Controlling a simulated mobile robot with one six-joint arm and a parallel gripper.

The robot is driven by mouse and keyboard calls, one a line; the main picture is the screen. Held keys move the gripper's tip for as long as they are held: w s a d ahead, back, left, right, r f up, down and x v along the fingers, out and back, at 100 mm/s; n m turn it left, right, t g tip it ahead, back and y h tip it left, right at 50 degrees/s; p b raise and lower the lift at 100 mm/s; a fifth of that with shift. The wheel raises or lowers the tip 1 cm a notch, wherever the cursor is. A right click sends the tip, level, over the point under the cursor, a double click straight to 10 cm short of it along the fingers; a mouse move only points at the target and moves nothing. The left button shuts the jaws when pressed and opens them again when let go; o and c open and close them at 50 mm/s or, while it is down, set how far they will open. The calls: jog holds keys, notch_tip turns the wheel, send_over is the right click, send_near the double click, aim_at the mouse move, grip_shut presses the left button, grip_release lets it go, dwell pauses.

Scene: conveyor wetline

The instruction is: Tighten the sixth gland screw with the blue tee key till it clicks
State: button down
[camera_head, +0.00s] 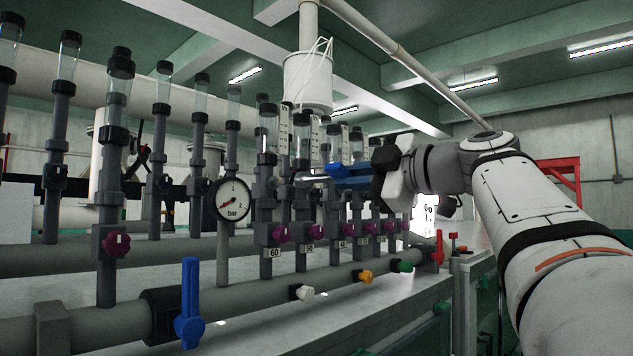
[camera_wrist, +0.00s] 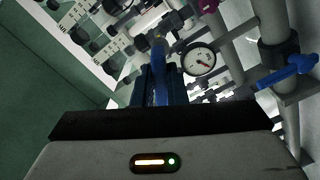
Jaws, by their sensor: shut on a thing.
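My gripper (camera_head: 343,174) is at the right end of the row of upright tubes in the head view, reaching in from the right. It also shows in the wrist view (camera_wrist: 160,75), where its two dark blue fingers are closed around a brighter blue piece. This piece looks like the blue tee key (camera_wrist: 160,92); a bit of bright blue (camera_head: 335,168) also shows at the fingers in the head view. A silvery bent part (camera_head: 312,179) lies just left of the fingers. I cannot make out the gland screws or whether the key's tip touches one.
Clear tubes with dark fittings and purple knobs (camera_head: 117,244) stand along grey pipes. A gauge (camera_head: 232,199) marked bar sits left of my gripper. A blue lever valve (camera_head: 190,305) and white, orange and green knobs project from the lower pipe. Free room lies above the tubes.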

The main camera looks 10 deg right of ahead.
aim_at(314, 181)
jog(key=shift+b+x, duration=0.4)
jog(key=shift+x, duration=2.25)
jog(key=shift+b+x, duration=0.3)
jog(key=shift+x, duration=0.6)
jog(key=c, duration=2)
grip_release()
jog(key=shift+w, duration=0.1)
grip_shut()
jog(key=shift+m, duration=0.3)
